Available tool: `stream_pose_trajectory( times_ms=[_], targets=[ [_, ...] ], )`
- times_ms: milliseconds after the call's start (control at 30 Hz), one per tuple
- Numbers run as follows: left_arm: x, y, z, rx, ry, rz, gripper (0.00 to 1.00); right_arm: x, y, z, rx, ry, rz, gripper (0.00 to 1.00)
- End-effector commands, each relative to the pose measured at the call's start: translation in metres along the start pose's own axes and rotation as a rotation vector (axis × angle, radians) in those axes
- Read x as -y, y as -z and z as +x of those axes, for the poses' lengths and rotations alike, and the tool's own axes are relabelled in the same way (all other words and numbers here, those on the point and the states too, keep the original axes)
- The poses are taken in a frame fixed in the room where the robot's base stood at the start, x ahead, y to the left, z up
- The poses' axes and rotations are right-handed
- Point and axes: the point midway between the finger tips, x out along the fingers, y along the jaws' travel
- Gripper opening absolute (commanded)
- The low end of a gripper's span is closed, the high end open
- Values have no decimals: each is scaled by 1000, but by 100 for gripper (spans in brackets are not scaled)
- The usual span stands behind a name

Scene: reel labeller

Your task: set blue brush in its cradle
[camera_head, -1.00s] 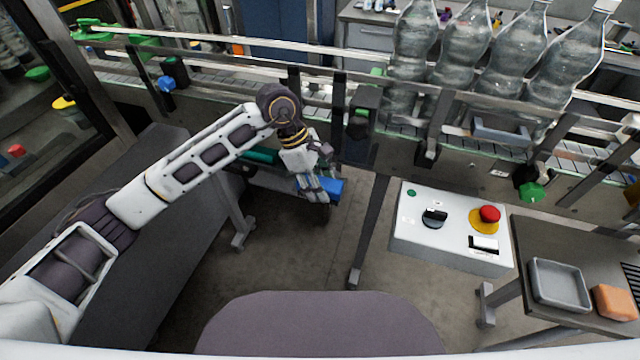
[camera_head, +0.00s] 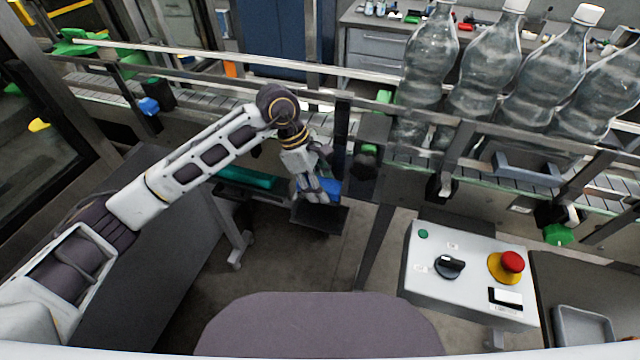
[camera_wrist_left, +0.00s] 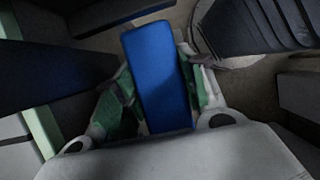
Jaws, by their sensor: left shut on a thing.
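The blue brush (camera_head: 327,188) is in my left gripper (camera_head: 312,194), in front of the conveyor frame. My left gripper is shut on it. In the left wrist view the brush's flat blue face (camera_wrist_left: 158,75) lies between the green-padded fingers and juts out beyond them. A dark tray-like piece (camera_head: 325,222) shows just below the gripper; I cannot tell whether it is the cradle or whether the brush touches it. My right gripper is not in view.
A teal roller-like thing (camera_head: 245,177) lies on a ledge left of my gripper. The conveyor carries clear bottles (camera_head: 430,60) at the back. A control box (camera_head: 468,275) with a red button stands at right, a grey tray (camera_head: 583,328) beyond it.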

Motion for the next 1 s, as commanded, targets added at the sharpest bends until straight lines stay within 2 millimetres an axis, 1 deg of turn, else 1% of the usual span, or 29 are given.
stream_pose_trajectory(
  times_ms=[300,367,467,767,1000],
  targets=[
    [0,0,0,0,0,0,13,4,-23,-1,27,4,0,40],
    [0,0,0,0,0,0,13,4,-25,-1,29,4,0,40],
    [0,0,1,0,0,0,13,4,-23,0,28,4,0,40],
    [0,5,12,1,0,-1,13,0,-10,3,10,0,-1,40],
    [0,10,25,1,1,0,13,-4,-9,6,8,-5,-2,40]
  ],
)
